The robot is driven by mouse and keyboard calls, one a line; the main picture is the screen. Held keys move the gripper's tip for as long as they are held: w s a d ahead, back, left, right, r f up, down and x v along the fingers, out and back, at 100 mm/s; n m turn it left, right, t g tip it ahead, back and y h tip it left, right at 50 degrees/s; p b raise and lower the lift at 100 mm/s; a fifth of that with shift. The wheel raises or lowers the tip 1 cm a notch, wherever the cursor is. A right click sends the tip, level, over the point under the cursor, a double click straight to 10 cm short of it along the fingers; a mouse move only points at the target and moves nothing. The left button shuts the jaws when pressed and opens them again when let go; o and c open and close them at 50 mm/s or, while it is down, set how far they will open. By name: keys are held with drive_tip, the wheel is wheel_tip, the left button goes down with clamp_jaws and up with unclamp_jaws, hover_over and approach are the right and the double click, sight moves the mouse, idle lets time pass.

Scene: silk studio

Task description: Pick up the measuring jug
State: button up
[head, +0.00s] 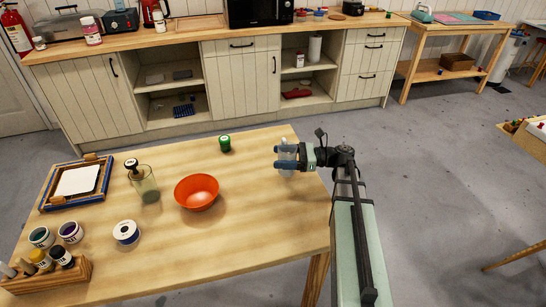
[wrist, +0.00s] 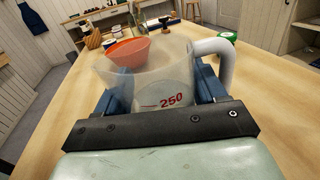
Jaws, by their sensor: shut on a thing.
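The measuring jug (wrist: 165,82) is translucent, with a red "250" mark and a white handle at the right in the wrist view. In the head view the jug (head: 287,150) stands upright at the right end of the wooden table. My gripper (head: 285,164) reaches in from the right, shut on the jug. In the wrist view its blue fingers sit on both sides of the jug's body. The jug's base is hidden in the wrist view, and I cannot tell if it touches the table.
The table's front right is clear. A counter stands behind.

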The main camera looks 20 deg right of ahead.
drive_tip(key=shift+v, duration=2.6)
